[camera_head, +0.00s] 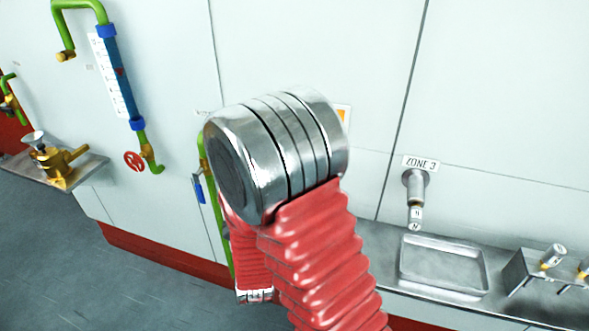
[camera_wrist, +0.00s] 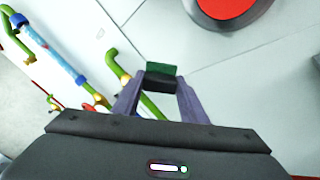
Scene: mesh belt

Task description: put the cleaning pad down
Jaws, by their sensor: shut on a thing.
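The cleaning pad (camera_wrist: 162,70) is a small block, green on top and black below, in the upper middle of the wrist view. My gripper (camera_wrist: 160,86) is shut on it, with one grey-purple finger at each side. The pad is held up in front of the wall, with no surface seen touching it. In the head view my red-sleeved arm and its metal joint fill the middle, and neither gripper nor pad shows there.
A small shelf (camera_head: 90,172) with a brass valve (camera_head: 58,165) is at left. Green pipes run along the wall.

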